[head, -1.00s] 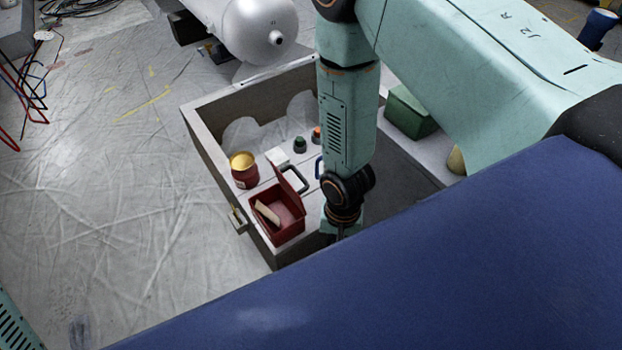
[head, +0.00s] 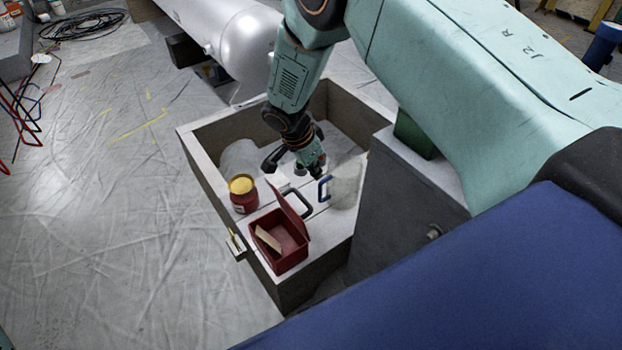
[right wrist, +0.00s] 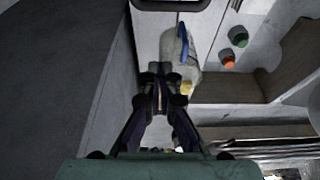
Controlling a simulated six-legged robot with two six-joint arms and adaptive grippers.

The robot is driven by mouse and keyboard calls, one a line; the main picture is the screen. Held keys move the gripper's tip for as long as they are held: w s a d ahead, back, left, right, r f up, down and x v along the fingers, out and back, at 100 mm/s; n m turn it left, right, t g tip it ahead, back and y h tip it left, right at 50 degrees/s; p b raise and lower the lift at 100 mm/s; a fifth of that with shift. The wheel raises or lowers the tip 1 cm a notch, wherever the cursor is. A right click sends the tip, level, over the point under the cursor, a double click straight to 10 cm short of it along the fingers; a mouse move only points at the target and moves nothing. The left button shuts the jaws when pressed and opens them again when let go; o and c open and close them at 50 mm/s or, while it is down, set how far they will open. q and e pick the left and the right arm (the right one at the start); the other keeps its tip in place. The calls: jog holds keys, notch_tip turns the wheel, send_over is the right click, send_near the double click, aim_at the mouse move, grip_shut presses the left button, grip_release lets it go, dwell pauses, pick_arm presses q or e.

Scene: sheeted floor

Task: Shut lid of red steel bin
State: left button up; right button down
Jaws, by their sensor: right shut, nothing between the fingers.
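The red steel bin (head: 280,248) stands at the near corner of a large grey open-topped box (head: 225,185), with a pale block (head: 268,239) inside. Its red lid (head: 289,212) is open, tilted up along the bin's far right side. My right gripper (head: 318,172) is over the box, beyond the lid and apart from it, pointing down. In the right wrist view its fingers (right wrist: 160,92) are together and empty. The bin is not clearly visible in that view. My left gripper is out of view.
A red can with a yellow top (head: 243,195) stands left of the lid. A blue handle (head: 324,188) and a dark handle (head: 299,204) rise close to the lid. Green (right wrist: 238,37) and orange (right wrist: 228,62) caps show in the wrist view.

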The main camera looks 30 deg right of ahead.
notch_tip(320, 180, down, 8)
jog(key=a+b, duration=0.1)
jog(key=b, duration=0.3)
jog(key=shift+a, duration=0.25)
dwell(0.4)
